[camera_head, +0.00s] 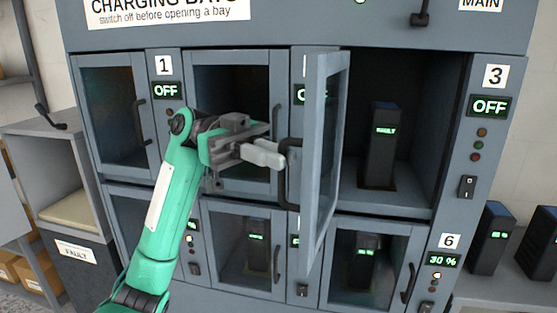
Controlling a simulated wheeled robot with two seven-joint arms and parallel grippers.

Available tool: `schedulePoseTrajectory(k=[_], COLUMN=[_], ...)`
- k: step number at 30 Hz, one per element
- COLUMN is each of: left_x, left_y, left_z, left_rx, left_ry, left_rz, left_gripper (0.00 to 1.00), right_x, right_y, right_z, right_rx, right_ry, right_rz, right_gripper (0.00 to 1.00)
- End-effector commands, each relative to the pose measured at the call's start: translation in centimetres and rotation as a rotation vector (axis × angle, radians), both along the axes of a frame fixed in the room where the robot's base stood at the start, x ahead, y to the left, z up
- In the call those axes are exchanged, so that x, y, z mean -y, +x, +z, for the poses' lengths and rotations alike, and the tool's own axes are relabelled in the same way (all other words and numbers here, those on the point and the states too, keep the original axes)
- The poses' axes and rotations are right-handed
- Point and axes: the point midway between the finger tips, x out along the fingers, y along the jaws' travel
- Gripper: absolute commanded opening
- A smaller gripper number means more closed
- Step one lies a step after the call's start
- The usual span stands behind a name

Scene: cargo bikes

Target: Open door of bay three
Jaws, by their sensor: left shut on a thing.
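The door of bay three (327,150) stands swung open to the left, its glazed panel jutting out toward me. Its dark handle (290,190) is on the outer, left-hand face. My left gripper (281,152) is at the upper part of this handle and shut on it. The bay three opening (410,100) is uncovered, and a black battery (380,145) marked FAULT stands upright inside. The bay three panel (489,107) reads OFF. My right gripper is not in view.
Bay one door (117,115) and the lower right door (368,260) are shut. Black batteries (490,240) stand on a shelf at the right. A grey bin (88,262) labelled FAULT stands at the left. The open door partly covers the bay two panel.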

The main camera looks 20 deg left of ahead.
Motion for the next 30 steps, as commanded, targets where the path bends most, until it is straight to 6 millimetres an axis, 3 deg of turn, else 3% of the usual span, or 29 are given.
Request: schedulePoseTrajectory(k=[10,11,14,24,28,30], left_x=[-0.1,-0.1,-0.1,-0.3,-1.7,-3.0], left_y=[0.3,0.3,0.3,0.3,0.8,1.3], left_z=[0.2,0.2,0.2,0.1,0.0,0.0], left_rx=[-0.004,-0.004,-0.004,-0.002,-0.005,-0.005], left_ry=[-0.005,-0.005,-0.005,-0.002,-0.004,-0.005], left_rz=[0.008,0.009,0.008,0.005,0.006,0.007], left_gripper=[0.0,0.13,0.32,0.32,0.32,0.32], right_x=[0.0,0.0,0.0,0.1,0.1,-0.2], right_y=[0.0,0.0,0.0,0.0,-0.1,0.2], right_z=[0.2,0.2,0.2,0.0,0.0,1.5], right_rx=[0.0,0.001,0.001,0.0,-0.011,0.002], right_ry=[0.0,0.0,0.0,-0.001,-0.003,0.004], right_rz=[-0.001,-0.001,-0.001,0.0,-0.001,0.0], right_gripper=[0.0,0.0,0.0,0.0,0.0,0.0])
